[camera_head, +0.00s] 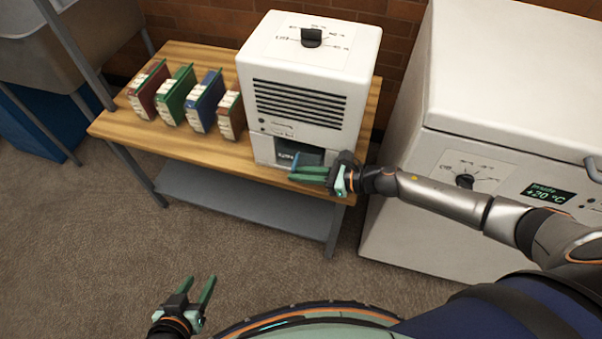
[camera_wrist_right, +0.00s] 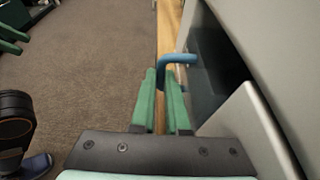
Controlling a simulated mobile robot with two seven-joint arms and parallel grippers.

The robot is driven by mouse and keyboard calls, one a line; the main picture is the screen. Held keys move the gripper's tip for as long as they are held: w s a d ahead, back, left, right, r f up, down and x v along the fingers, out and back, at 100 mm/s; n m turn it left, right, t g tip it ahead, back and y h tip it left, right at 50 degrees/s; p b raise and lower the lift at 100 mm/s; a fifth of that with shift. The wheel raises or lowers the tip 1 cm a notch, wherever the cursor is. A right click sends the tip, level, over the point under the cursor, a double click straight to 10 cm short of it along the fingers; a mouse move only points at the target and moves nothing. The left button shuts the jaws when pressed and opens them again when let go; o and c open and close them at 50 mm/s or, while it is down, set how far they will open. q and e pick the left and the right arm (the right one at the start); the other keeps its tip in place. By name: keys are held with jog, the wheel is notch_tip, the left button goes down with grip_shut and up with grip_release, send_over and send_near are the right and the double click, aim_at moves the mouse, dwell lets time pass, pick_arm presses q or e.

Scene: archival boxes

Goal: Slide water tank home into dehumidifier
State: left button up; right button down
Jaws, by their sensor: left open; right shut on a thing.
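The white dehumidifier (camera_head: 300,100) stands on the wooden table, with a dial on top and a dark grille on its front. The dark water tank (camera_head: 311,157) shows in the low front opening, partly covered by my right gripper; I cannot tell how deep it sits. My right gripper (camera_head: 293,173) is in front of the opening. In the right wrist view its green fingers (camera_wrist_right: 161,76) are shut on the blue bent tank handle (camera_wrist_right: 180,59). My left gripper (camera_head: 199,287) is open and empty, low over the floor, away from the table.
Several archival boxes (camera_head: 206,100) stand in a row on the wooden table (camera_head: 205,152), left of the dehumidifier. A white freezer-like cabinet (camera_head: 500,100) with a dial and display stands close on the right. Carpet floor in front of the table is clear.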

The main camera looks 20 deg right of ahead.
jog(key=shift+w+d, duration=0.2)
jog(key=shift+d, duration=0.05)
